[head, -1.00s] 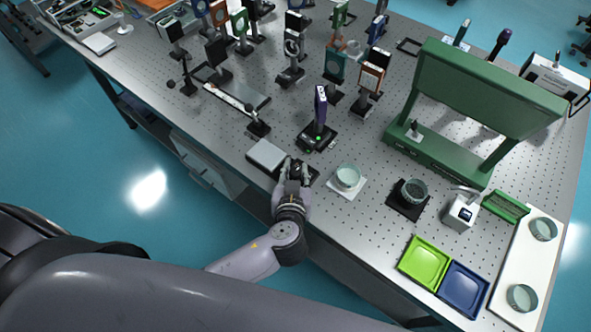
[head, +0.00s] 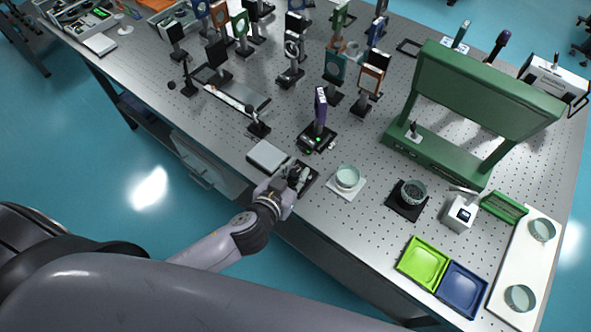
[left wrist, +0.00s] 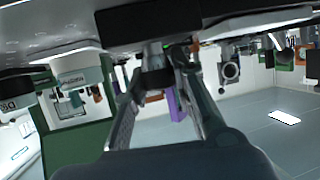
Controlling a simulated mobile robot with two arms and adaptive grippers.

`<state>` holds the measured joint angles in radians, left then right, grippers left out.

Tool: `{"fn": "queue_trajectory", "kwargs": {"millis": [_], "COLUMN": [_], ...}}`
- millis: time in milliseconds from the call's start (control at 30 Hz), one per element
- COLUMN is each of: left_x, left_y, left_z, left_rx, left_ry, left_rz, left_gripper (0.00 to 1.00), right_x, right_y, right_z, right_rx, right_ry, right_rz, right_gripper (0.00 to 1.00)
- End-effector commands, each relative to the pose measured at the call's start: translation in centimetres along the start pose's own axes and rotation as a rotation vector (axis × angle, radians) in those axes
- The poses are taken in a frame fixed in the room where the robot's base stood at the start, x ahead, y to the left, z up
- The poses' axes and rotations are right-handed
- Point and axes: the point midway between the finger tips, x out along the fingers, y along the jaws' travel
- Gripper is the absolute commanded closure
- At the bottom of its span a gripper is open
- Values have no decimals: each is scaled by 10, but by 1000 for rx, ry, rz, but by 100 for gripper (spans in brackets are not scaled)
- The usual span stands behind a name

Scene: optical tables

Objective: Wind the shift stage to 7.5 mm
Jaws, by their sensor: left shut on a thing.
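A low black unit (head: 309,182) lies near the front edge of the table, beside a flat grey box. My left gripper (head: 297,174) is over it and covers much of it. In the left wrist view, the fingers of my left gripper (left wrist: 160,62) are closed around a small dark knob (left wrist: 157,78). Behind the black unit stands a black stage (head: 317,138) with small green lights, carrying an upright purple plate (head: 320,105). I cannot read any scale or millimetre value. My right gripper is not in view.
The flat grey box (head: 267,156) is left of the gripper. A glass dish (head: 347,177) on a white pad stands close on the right. Optic mounts stand behind, and a large green frame (head: 485,85) is at the right.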

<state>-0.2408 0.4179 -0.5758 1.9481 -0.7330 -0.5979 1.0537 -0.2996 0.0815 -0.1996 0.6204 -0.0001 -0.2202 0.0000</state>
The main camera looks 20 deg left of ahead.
Motion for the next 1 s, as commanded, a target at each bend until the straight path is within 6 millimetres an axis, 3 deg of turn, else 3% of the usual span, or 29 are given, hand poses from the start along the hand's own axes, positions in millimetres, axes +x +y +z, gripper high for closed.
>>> {"fn": "queue_trajectory", "kwargs": {"millis": [500,1000], "left_x": [1,3], "left_y": [-4,-3], "left_z": [-6,-3], "left_rx": [196,362], "left_ry": [1,1], "left_rz": [451,858], "left_gripper": [100,100], "right_x": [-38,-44], "right_y": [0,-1], "right_z": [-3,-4], "right_rx": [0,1], "right_ry": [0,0], "right_rz": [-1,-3], "right_gripper": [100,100]}}
